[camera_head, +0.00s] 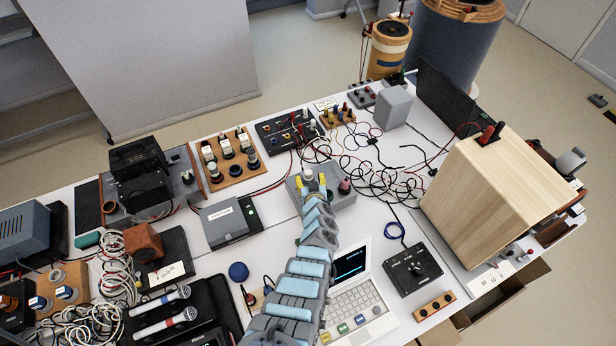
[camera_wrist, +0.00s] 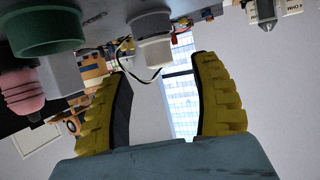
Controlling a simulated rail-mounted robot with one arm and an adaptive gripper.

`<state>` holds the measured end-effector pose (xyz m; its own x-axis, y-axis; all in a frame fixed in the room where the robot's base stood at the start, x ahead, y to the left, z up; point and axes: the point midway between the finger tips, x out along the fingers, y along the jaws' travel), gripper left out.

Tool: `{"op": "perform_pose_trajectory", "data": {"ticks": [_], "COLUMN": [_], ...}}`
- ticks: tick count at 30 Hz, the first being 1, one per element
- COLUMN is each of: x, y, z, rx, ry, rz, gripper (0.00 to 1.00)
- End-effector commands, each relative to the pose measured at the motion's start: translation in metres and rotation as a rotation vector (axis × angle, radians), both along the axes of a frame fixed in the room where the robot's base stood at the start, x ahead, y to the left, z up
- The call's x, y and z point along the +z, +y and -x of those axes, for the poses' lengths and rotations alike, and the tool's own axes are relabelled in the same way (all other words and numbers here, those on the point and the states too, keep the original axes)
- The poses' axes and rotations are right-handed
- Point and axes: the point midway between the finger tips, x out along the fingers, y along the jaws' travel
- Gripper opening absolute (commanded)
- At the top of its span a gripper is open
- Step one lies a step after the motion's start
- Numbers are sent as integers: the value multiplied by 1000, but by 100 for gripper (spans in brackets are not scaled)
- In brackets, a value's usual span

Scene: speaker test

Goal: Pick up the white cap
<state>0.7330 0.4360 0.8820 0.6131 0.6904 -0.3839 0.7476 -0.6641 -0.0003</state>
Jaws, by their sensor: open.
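The white cap (camera_wrist: 153,38) is a short round piece at the top centre of the wrist view, on the grey box (camera_wrist: 108,32). In the head view the white cap (camera_head: 308,173) shows just beyond my fingertips, on the grey box (camera_head: 336,201) in the middle of the table. My gripper (camera_wrist: 159,65) has two yellow ridged fingers spread apart with nothing between them. The cap lies ahead of the gap, apart from both fingers. In the head view my gripper (camera_head: 311,182) is at the box and hides part of it.
A green cap (camera_wrist: 45,30) and a pink cap (camera_wrist: 22,92) are left of the white cap in the wrist view. Tangled wires (camera_head: 372,175) lie right of the box. A grey device (camera_head: 224,222) stands left; a laptop (camera_head: 355,300) lies in front.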

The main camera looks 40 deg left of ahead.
Motion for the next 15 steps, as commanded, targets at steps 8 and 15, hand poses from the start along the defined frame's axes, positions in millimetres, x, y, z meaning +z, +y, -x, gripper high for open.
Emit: {"op": "perform_pose_trajectory", "data": {"ticks": [8,15], "x": [-10,-18], "y": [13,24], "z": [-12,-21], "rx": [1,0], "ry": [-4,-1], "rz": [-2,0], "gripper": [64,64]}}
